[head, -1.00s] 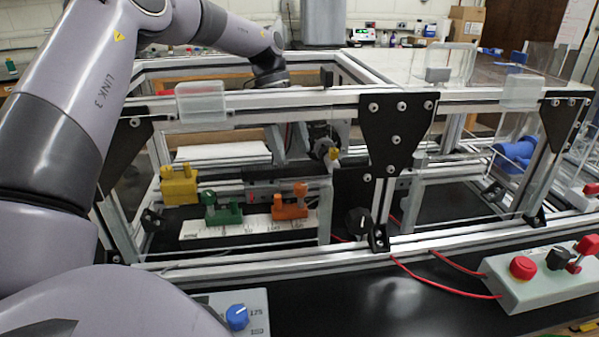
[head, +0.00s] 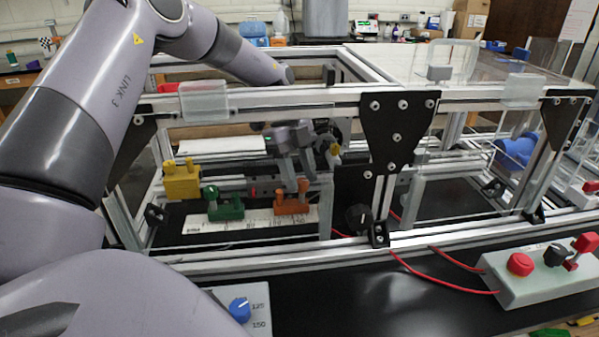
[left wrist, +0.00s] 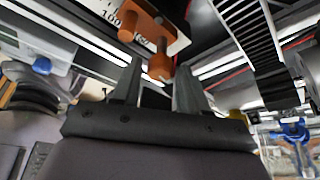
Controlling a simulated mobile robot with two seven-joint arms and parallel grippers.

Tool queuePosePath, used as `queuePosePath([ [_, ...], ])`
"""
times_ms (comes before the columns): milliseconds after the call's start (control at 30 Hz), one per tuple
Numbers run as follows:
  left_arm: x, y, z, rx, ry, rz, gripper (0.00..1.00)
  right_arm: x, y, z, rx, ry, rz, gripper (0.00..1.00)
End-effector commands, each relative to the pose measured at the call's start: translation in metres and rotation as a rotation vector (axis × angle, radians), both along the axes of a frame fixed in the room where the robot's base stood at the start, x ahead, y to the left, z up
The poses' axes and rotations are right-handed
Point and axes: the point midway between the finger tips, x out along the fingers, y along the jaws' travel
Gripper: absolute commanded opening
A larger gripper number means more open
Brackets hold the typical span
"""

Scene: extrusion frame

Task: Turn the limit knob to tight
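My left gripper (left wrist: 159,68) is open inside the frame, with its two dark fingers apart. It points at the orange block (head: 291,207), which sits at the right part of a white printed scale. In the left wrist view, one round orange post (left wrist: 161,64) of that block shows between the fingertips; I cannot tell whether they touch it. No label reading "limit" or "tight" is legible, so I cannot tell for sure which part is the limit knob. A black knob (head: 358,217) sits right of the scale, and a blue knob (head: 240,309) sits in front by 125 and 150 marks. My right gripper is out of view.
A green block (head: 224,207) and a yellow block (head: 181,181) stand left of the orange one. Frame bars (head: 290,98) and a black plate (head: 397,130) surround the arm closely. A grey control box (head: 520,285) with red wires stands front right.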

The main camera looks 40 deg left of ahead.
Motion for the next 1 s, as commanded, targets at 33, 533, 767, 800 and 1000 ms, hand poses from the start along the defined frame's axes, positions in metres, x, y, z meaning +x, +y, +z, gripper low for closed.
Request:
queuePosePath([
  [33, 0.000, 0.000, 0.000, 0.000, 0.000, 0.000, 0.25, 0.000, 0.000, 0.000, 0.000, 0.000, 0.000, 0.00],
  [533, 0.001, 0.000, -0.002, 0.001, -0.001, -0.114, 0.00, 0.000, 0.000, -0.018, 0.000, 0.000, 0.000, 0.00],
  [767, 0.001, 0.000, 0.001, 0.001, 0.000, -0.123, 0.00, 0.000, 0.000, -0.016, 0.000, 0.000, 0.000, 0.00],
  [800, 0.001, 0.000, 0.001, 0.001, 0.000, -0.123, 0.00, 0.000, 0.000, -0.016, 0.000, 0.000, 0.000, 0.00],
  [1000, 0.001, 0.000, 0.001, 0.001, 0.000, -0.122, 0.54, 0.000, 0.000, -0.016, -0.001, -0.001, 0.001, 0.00],
])
